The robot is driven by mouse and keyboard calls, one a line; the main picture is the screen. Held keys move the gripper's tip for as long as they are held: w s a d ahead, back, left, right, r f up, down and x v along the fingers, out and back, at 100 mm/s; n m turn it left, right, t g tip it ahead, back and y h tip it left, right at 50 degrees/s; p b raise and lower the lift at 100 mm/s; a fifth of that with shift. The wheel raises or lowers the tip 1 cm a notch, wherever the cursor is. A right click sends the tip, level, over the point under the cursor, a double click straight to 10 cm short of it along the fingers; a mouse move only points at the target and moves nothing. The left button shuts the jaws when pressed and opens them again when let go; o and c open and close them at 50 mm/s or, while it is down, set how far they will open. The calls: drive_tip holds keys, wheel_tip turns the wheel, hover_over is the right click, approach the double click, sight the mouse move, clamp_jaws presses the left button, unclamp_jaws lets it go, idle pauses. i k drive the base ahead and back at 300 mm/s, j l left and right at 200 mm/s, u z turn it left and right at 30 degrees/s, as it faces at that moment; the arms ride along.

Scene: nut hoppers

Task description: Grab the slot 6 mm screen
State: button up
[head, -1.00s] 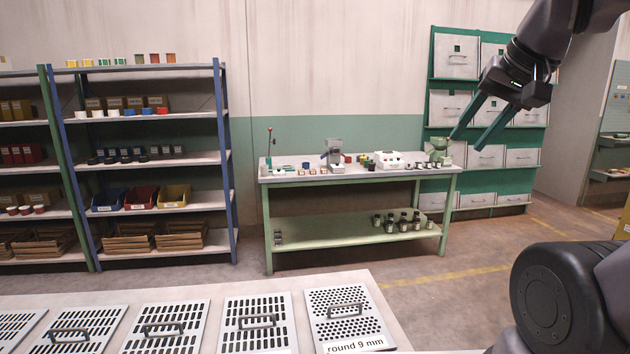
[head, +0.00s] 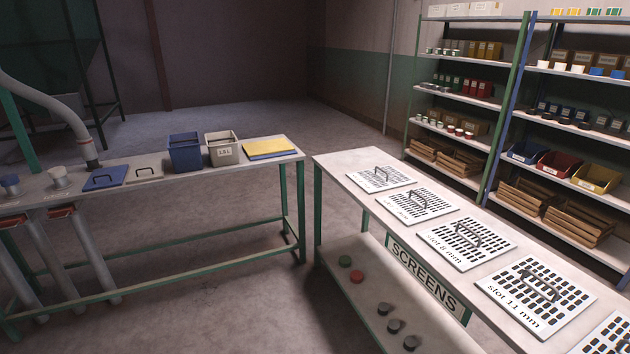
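Several flat perforated screens with handles lie in a row on the white SCREENS table. One label reads slot 8 mm (head: 465,243) and a nearer one reads slot 11 mm (head: 537,293). Beyond the 8 mm one lies a second screen (head: 417,206), whose label is too small to read surely. The farthest screen (head: 380,178) lies at the table's far end; its label is also not legible. I cannot tell which of these two is the slot 6 mm screen. My gripper is not in view.
The screens table (head: 345,165) has a lower shelf with several round knobs or caps (head: 357,276). A second table (head: 190,180) at left holds a blue bin (head: 186,153), a grey bin (head: 222,148) and yellow sheets (head: 268,147). Floor shows between the tables. Shelving (head: 510,110) stands at right.

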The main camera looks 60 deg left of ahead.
sight(376, 180)
drive_tip(key=l+u, duration=0.1)
drive_tip(key=u, duration=1.65)
drive_tip(key=i+j+z, duration=0.1)
drive_tip(key=i+j, duration=0.25)
drive_tip(key=i+j+z, duration=0.15)
drive_tip(key=i+j, duration=0.2)
drive_tip(key=i+j+z, duration=0.1)
drive_tip(key=i+j, duration=0.25)
drive_tip(key=i+j+z, duration=0.15)
drive_tip(key=i+j, duration=0.15)
drive_tip(key=j, duration=0.15)
drive_tip(key=i+j+z, duration=0.1)
drive_tip(key=i+j, duration=0.2)
drive_tip(key=j, duration=0.15)
drive_tip(key=i+j+z, duration=0.1)
drive_tip(key=i+j, duration=0.15)
drive_tip(key=j, duration=0.2)
drive_tip(key=i+j+z, duration=0.15)
drive_tip(key=j, duration=0.35)
drive_tip(key=i+j+z, duration=0.1)
drive_tip(key=i+j, duration=0.25)
drive_tip(key=j, duration=0.2)
